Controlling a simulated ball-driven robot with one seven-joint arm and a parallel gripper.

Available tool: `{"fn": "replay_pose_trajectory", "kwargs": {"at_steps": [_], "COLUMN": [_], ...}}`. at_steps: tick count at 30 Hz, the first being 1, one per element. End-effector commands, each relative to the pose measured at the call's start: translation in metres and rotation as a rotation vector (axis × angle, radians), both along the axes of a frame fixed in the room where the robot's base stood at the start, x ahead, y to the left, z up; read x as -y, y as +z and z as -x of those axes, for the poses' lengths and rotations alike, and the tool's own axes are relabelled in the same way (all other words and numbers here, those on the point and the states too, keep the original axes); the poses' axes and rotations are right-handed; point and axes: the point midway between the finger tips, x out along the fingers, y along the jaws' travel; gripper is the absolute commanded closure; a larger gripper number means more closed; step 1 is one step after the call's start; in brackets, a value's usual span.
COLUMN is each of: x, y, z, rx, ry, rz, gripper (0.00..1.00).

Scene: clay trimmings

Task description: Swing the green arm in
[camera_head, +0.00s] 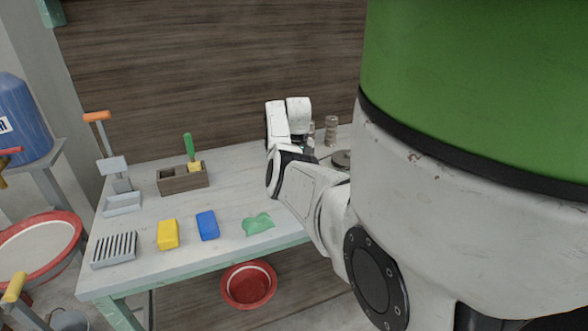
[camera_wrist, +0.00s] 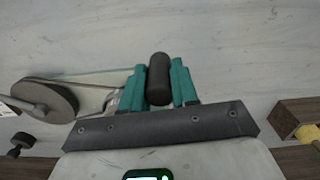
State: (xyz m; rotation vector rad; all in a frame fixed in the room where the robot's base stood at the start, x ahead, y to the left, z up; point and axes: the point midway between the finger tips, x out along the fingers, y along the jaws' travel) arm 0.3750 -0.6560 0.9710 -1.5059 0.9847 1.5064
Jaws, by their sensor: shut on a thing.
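In the wrist view my gripper (camera_wrist: 158,80) has its teal fingers on either side of a dark rounded knob (camera_wrist: 159,70) and is shut on it. A thin pale green arm (camera_wrist: 104,76) runs between the knob's side and a dark round disc (camera_wrist: 47,101) at the left; its join to the knob is hidden behind the fingers. In the head view my wrist hides most of the gripper and the arm. The disc (camera_head: 342,159) shows partly at the right of my wrist.
On the table (camera_head: 145,250) stand a wooden box (camera_head: 183,181) with a green-handled tool, a yellow block (camera_head: 168,234), a blue block (camera_head: 207,225), a green lump (camera_head: 257,223) and a slotted grey tray (camera_head: 114,250). Small stacked posts (camera_head: 331,130) stand near the back wall. A red bowl (camera_head: 248,285) sits below.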

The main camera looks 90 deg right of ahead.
Motion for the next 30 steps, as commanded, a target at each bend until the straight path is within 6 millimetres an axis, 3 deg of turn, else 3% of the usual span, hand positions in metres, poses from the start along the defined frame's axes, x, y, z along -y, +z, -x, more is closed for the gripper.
{"fn": "replay_pose_trajectory", "kwargs": {"at_steps": [14, 15, 23, 30], "x": [0.001, 0.0011, 0.0007, 0.0008], "y": [-0.0008, -0.0008, -0.0008, 0.0007], "z": [0.0063, 0.0065, 0.0053, 0.0037], "rx": [-0.001, -0.001, -0.001, -0.001], "ry": [-0.006, -0.006, -0.004, -0.002], "rz": [0.003, 0.003, 0.002, 0.001], "gripper": [1.0, 0.69, 0.45, 0.45]}}
